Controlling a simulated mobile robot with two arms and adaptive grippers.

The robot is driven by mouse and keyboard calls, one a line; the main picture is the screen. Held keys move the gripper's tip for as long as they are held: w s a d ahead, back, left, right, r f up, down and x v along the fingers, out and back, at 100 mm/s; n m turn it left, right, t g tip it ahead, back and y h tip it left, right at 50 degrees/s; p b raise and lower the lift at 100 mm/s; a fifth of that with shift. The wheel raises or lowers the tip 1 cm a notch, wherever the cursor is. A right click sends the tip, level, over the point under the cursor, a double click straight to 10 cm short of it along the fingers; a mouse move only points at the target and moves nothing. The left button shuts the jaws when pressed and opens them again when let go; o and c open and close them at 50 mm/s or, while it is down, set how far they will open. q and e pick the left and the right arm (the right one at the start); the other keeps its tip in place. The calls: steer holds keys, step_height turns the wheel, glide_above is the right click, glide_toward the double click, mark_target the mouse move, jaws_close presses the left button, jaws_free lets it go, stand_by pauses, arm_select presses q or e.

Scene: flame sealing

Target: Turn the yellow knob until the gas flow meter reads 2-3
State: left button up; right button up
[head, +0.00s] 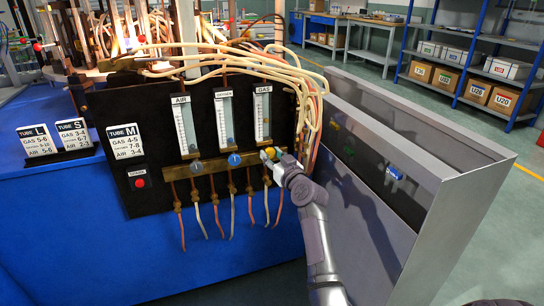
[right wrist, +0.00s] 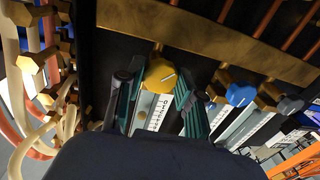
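The yellow knob (head: 270,152) is on the brass bar below the gas flow meter (head: 263,115), the rightmost of three meters. My right gripper (head: 274,156) is at this knob. In the right wrist view, its two fingers (right wrist: 160,88) sit close along both sides of the yellow knob (right wrist: 160,76) and appear to touch it. The exact reading is too small to tell. My left gripper is not in view.
Label cards, such as the TUBE M card (head: 125,142), and a red button (head: 140,183) are on the black panel. Hoses (head: 308,90) hang at its right. A grey open-topped bin (head: 465,215) stands right of my arm.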

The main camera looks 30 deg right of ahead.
steer(key=c, duration=0.3)
steer(key=shift+c, duration=0.2)
steer(key=m+p, duration=0.1)
steer(key=m, duration=0.5)
steer(key=shift+m+t+p, duration=0.3)
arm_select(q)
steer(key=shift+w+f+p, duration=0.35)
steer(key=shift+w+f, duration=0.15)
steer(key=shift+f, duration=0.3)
arm_select(e)
steer(key=shift+m+h, duration=0.3)
steer(key=shift+m, duration=1.7)
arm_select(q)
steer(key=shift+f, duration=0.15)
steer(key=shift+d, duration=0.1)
arm_select(e)
steer(key=o, duration=1.2)
steer(key=shift+c, duration=0.2)
